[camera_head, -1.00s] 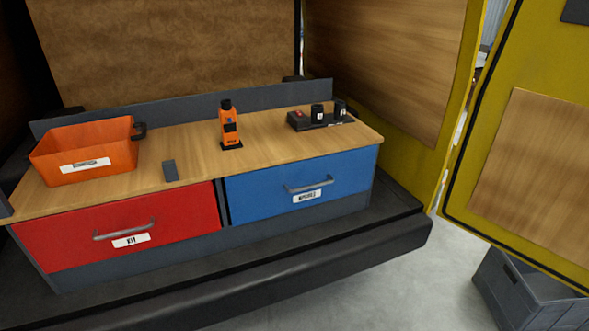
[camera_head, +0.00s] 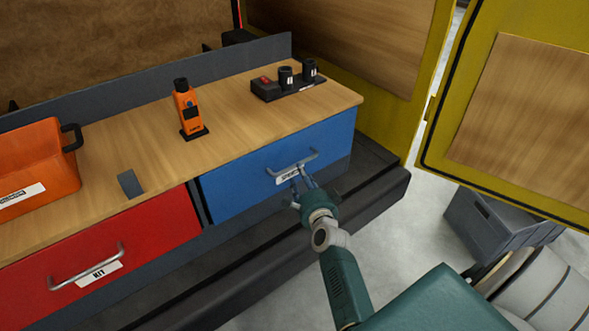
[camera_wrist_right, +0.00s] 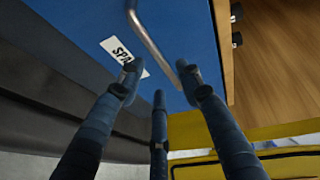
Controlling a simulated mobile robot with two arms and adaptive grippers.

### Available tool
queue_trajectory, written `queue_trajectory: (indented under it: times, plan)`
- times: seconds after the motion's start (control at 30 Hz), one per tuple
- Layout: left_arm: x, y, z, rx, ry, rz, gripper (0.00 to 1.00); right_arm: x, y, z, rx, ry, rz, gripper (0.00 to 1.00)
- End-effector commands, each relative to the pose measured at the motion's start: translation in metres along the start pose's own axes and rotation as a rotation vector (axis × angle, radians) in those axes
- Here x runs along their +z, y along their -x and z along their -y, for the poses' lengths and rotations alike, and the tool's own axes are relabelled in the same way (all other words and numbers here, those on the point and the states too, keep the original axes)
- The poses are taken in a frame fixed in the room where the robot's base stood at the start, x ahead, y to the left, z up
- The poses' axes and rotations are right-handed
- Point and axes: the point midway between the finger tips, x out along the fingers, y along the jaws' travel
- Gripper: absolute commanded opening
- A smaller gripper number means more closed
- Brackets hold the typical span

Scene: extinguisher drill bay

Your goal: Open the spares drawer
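The blue spares drawer (camera_head: 240,190) is the right-hand drawer under the wooden worktop, and its front looks closed. Its grey bar handle (camera_head: 297,162) sits above a white label (camera_head: 287,175). My right gripper (camera_head: 304,184) is just in front of the handle, its dark fingers spread and empty. In the right wrist view the fingers of the gripper (camera_wrist_right: 160,82) point at the blue drawer front (camera_wrist_right: 190,28), with the handle (camera_wrist_right: 149,38) just beyond the tips, apparently not gripped. Part of the label (camera_wrist_right: 122,55) is hidden behind a finger. My left gripper is not in view.
A red drawer (camera_head: 130,250) is at the left. On the worktop (camera_head: 230,110) are an orange bin (camera_head: 38,165), an orange device (camera_head: 188,110) and a black tray (camera_head: 288,88). A yellow door (camera_head: 455,110) and grey crate (camera_head: 490,225) are at the right.

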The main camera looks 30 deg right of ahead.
Motion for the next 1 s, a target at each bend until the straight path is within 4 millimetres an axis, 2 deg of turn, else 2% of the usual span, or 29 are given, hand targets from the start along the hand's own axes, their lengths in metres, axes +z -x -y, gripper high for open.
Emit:
queue_trajectory:
  times: [0.03,0.3,0.5,0.77,0.93,1.0]
  plan:
    - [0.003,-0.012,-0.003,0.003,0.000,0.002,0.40,0.001,-0.013,-0.004,-0.004,-0.001,-0.001,0.36]
    - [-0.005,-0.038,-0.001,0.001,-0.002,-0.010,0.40,0.000,-0.056,-0.004,-0.001,0.001,0.000,0.36]
    - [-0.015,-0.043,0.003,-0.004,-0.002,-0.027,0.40,0.000,-0.067,-0.002,0.001,0.002,0.000,0.36]
    - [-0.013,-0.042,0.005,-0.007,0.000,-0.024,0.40,0.000,-0.068,-0.001,0.001,0.003,0.001,0.36]
    - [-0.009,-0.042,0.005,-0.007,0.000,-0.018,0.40,0.000,-0.068,-0.001,0.001,0.003,0.001,0.02]
    - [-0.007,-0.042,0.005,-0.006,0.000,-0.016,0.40,0.000,-0.068,-0.001,0.001,0.003,0.001,0.00]
